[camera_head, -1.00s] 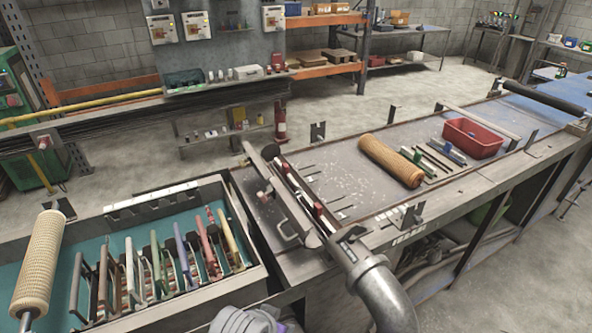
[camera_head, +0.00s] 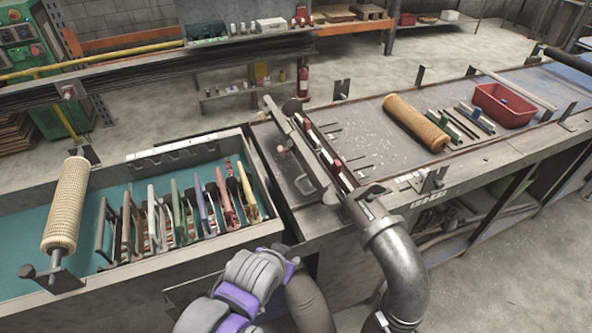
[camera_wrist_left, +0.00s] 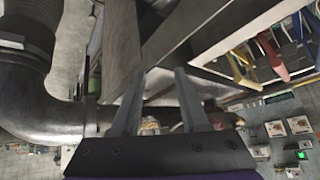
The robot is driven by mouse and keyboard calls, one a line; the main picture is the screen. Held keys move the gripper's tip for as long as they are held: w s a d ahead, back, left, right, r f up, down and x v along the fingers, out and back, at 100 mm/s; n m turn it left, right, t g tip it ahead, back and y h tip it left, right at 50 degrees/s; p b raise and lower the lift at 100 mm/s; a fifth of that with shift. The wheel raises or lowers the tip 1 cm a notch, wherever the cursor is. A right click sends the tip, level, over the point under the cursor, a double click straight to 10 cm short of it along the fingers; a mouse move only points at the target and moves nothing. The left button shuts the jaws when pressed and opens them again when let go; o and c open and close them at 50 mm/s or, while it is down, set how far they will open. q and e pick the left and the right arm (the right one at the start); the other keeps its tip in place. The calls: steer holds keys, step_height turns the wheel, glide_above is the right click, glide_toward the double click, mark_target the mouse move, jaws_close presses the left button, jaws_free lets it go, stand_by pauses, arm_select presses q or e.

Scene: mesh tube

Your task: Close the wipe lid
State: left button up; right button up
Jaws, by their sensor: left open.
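I cannot pick out a wipe lid for certain in either view. My left arm, grey and purple, comes in at the bottom middle of the head view; its fingertips are not clear there. In the left wrist view my left gripper (camera_wrist_left: 160,76) shows two metal fingers standing apart, with nothing seen held between them. The fingers point towards the metal edges of the bench, and I cannot tell whether they touch it. My right gripper is not seen.
A thick grey pipe (camera_head: 405,275) stands right of my left arm; its bend (camera_wrist_left: 45,105) shows close in the wrist view. A teal-floored trough (camera_head: 75,200) holds several upright coloured tools. A tan roller (camera_head: 416,122) and red bin (camera_head: 503,106) are on the bench.

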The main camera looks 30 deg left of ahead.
arm_select(q)
steer(key=w+a+r+m+t+y+b, duration=0.3)
steer(key=w+a+r+m+t+b, duration=0.2)
steer(key=w+a+m+t+b, duration=0.6)
steer(key=m+h+b, duration=0.2)
steer(key=m+h, duration=0.8)
glide_toward(301, 188)
steer(key=x, duration=1)
steer(key=shift+w+f, duration=0.1)
steer(key=shift+f, duration=0.2)
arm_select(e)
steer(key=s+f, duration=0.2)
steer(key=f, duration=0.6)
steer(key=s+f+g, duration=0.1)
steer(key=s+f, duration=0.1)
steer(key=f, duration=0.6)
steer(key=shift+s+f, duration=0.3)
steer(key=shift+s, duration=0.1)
arm_select(q)
steer(key=shift+c, duration=0.2)
jaws_close()
